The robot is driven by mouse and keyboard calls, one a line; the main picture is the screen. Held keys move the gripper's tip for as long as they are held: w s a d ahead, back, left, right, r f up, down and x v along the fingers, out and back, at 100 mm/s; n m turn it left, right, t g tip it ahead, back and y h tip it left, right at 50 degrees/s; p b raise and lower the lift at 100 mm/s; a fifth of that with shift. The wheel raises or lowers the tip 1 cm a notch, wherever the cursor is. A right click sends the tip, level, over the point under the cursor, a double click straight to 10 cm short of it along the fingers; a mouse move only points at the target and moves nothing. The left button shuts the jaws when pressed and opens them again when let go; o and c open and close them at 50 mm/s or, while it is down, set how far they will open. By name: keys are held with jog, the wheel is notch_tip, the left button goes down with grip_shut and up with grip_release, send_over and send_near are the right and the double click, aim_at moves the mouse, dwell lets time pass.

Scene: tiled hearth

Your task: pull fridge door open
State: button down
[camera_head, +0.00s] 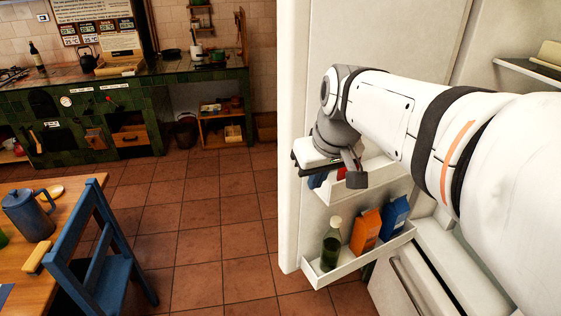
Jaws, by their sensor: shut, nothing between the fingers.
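The fridge door (400,40) stands open, swung out into the room, with its inner side facing me. Its lower door shelf (345,268) holds a green bottle (331,246), an orange carton (366,231) and a blue carton (394,216). An upper door shelf (383,175) is partly hidden by my gripper. My arm reaches in from the right across the door's inner side. My gripper (330,178) is in front of the upper door shelf and is shut and empty. I cannot tell whether it touches the door. The door's outer handle is not in view.
A wooden table (60,205) with a blue jug (28,214) and a blue chair (105,255) stand at the left. A green tiled hearth counter (190,78) runs along the back. The tiled floor (215,215) between is clear. A fridge shelf (530,70) shows at the right.

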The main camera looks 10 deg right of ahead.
aim_at(298, 179)
jog(key=shift+n+y, duration=0.3)
jog(key=shift+n, duration=0.2)
jog(key=w+f, duration=0.5)
jog(key=w, duration=0.2)
jog(key=w+f, duration=0.3)
jog(key=w, duration=0.1)
jog(key=shift+w+d+f, duration=0.15)
jog(key=shift+w+f, duration=0.05)
jog(key=shift+f, duration=0.1)
jog(key=shift+w, duration=0.55)
